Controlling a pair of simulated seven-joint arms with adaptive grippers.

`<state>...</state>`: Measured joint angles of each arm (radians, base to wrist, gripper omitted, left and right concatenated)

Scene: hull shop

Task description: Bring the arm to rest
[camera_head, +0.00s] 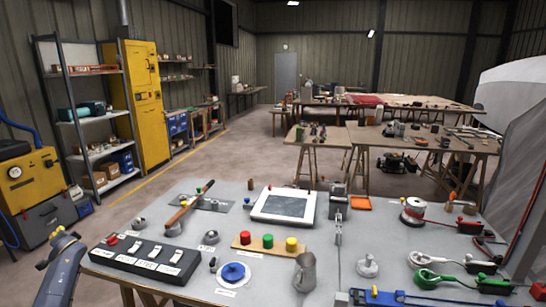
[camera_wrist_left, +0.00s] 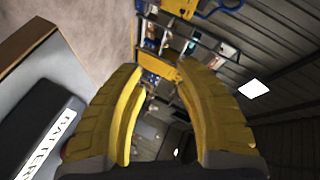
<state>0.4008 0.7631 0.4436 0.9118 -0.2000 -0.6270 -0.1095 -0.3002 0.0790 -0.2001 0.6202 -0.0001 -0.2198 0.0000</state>
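My left gripper (camera_head: 64,240) is at the lower left of the head view, raised beside the left edge of the grey workbench (camera_head: 345,240). In the left wrist view its two yellow fingers (camera_wrist_left: 162,70) stand apart with a clear gap, and nothing is between them. The gripper is apart from the black switch box (camera_head: 145,258) on the bench. That box also shows at the left of the wrist view (camera_wrist_left: 45,125), with a label that seems to read BATTERY. My right gripper is not in either view.
A yellow machine (camera_head: 30,175) and shelving stand left. Floor is free between them and the bench.

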